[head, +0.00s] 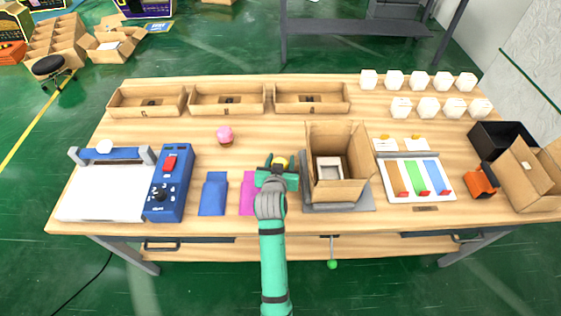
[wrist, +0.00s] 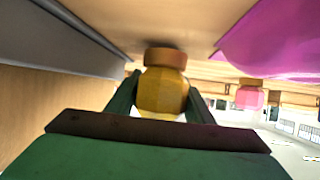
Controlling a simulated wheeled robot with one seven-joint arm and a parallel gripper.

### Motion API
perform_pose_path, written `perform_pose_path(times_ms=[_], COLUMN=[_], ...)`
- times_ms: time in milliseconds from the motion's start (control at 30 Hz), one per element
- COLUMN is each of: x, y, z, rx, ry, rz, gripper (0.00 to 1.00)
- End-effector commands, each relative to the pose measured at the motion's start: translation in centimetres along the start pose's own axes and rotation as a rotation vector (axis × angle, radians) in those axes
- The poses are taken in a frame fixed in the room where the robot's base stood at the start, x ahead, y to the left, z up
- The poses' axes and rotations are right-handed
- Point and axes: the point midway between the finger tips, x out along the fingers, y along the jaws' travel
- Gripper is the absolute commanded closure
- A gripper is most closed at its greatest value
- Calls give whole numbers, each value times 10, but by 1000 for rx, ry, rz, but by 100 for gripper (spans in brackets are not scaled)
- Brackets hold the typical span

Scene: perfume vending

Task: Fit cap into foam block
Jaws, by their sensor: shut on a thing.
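My gripper (head: 280,165) is shut on a yellow faceted piece with a brown end (wrist: 162,92), which I take as the cap. It also shows as a small yellow spot in the head view (head: 281,160). Its brown end is close to the table; I cannot tell whether it touches. A pink piece of the same kind (head: 225,134) stands apart on the table, also seen in the wrist view (wrist: 249,95). The likely foam block, a white square with a grey recess (head: 329,161), sits inside an open cardboard box (head: 335,190) just right of my gripper.
The box stands on a grey plate (head: 365,203). Blue (head: 213,195) and magenta (head: 247,194) sheets lie left of my gripper. A blue control unit (head: 169,185) is farther left. Three cardboard trays (head: 227,112) line the back. A board with coloured strips (head: 417,195) lies right.

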Motion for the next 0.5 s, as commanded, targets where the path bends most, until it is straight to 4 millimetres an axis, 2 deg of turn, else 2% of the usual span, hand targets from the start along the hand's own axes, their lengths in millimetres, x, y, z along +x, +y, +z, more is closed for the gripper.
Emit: perform_pose_path(times_ms=[67,433,467,500], x=[3,4,4,4], y=[0,-2,-2,-2], z=[6,9,9,9], rx=[0,-1,-1,-1], ry=[0,2,2,2], rz=[1,-2,-2,-2], gripper=[76,76,48,38])
